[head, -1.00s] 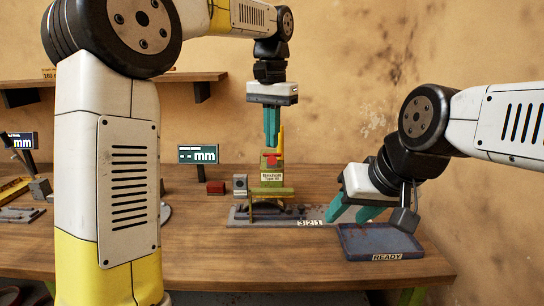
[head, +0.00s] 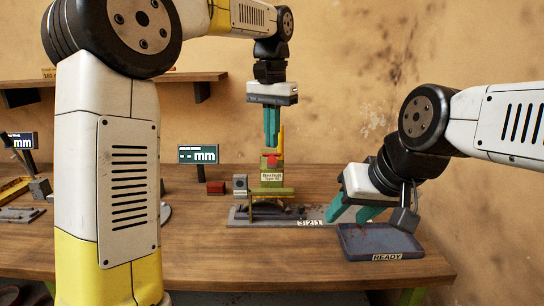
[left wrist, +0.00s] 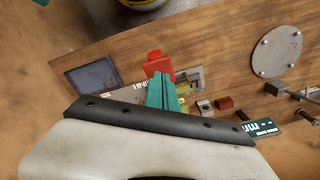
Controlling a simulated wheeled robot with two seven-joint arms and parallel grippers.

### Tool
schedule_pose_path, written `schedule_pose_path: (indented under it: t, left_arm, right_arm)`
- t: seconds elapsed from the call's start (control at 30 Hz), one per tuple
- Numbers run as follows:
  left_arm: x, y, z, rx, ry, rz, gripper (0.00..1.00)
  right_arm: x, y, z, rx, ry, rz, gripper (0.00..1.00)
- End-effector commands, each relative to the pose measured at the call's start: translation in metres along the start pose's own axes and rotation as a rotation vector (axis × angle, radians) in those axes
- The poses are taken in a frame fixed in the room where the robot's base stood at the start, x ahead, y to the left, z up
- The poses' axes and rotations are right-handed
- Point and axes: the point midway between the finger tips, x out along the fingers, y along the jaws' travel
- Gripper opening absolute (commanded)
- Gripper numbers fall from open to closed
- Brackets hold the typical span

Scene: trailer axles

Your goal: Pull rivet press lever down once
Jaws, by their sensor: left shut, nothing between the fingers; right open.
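The rivet press (head: 271,190) stands on a grey base plate on the wooden table, with a labelled green and yellow body and a red top part (head: 271,161). A thin yellow upright bar (head: 281,140), which may be the lever, rises beside my fingers. My left gripper (head: 271,145) is shut and empty, pointing straight down just above the red part. In the left wrist view, its teal fingertips (left wrist: 161,77) are close to the red part (left wrist: 157,62); I cannot tell if they touch. My right gripper (head: 352,215) is open and empty, low beside the tray.
A dark blue tray (head: 362,240) marked READY lies at the table's right front. A small red block (head: 215,187), a grey block (head: 240,184) and a display (head: 198,154) stand left of the press. The table front (head: 250,258) is clear. A wall shelf (head: 120,82) hangs behind.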

Motion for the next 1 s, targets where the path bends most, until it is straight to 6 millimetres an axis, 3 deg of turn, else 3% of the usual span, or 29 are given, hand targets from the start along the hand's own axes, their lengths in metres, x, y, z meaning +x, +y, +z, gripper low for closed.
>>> schedule_pose_path:
  t: [0.17, 1.0]
  left_arm:
    - [0.005, 0.0, 0.0, 0.0, -0.002, 0.0, 0.0]
    - [0.09, -0.001, 0.0, -0.001, -0.002, -0.001, 0.0]
  right_arm:
    - [0.0, 0.0, 0.0, 0.0, 0.0, 0.0, 0.46]
    - [0.0, 0.0, 0.0, 0.0, 0.0, 0.0, 0.46]
